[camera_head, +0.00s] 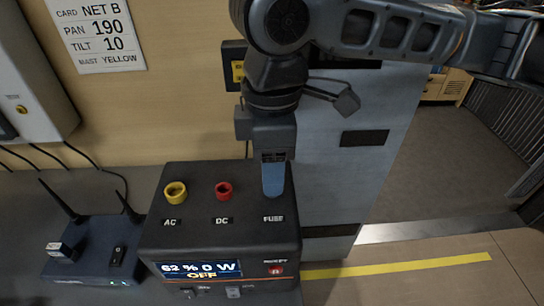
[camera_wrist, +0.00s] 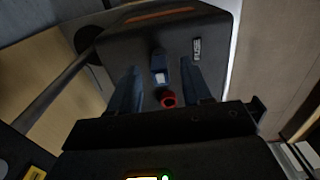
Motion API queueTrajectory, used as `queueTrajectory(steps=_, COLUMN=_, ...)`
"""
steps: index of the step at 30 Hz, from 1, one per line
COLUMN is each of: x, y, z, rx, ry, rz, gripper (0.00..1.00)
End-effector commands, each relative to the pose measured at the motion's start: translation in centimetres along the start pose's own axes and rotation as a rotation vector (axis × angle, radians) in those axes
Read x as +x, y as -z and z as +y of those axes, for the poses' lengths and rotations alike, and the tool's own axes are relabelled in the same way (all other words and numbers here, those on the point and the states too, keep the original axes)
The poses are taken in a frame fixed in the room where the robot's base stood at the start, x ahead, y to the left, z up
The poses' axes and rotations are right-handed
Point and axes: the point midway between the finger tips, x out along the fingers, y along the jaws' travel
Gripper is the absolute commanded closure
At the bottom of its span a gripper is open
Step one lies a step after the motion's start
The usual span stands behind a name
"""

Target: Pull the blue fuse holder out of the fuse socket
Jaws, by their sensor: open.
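The blue fuse holder (camera_wrist: 159,66) stands on top of the dark power box (camera_head: 205,205), beside the FUSE label (camera_head: 273,218). Its pale end faces the wrist camera. My gripper (camera_head: 273,190) points down over the fuse position. In the wrist view its two dark blue fingers are apart, one on each side of the holder, with visible gaps; it is open and empty. In the head view the near finger and the holder overlap as one blue shape, so I cannot separate them. The fuse socket is hidden under the holder.
A red DC socket (camera_head: 223,190) and a yellow AC socket (camera_head: 175,192) stand on the box top left of the fuse. The box's screen (camera_head: 200,269) reads OFF. A router with antennas (camera_head: 92,250) sits at left. A grey cabinet (camera_head: 345,150) stands close behind at right.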

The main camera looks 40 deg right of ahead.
Motion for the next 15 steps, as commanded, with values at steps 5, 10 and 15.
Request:
queueTrajectory(steps=5, x=-0.01, y=0.0, z=-0.01, rx=0.0, ry=0.0, rz=0.0, gripper=0.61)
queueTrajectory(steps=10, x=-0.02, y=0.0, z=-0.02, rx=0.0, ry=0.001, rz=0.0, gripper=0.77)
queueTrajectory(steps=15, x=-0.02, y=0.01, z=-0.02, rx=0.0, ry=0.001, rz=0.0, gripper=0.93)
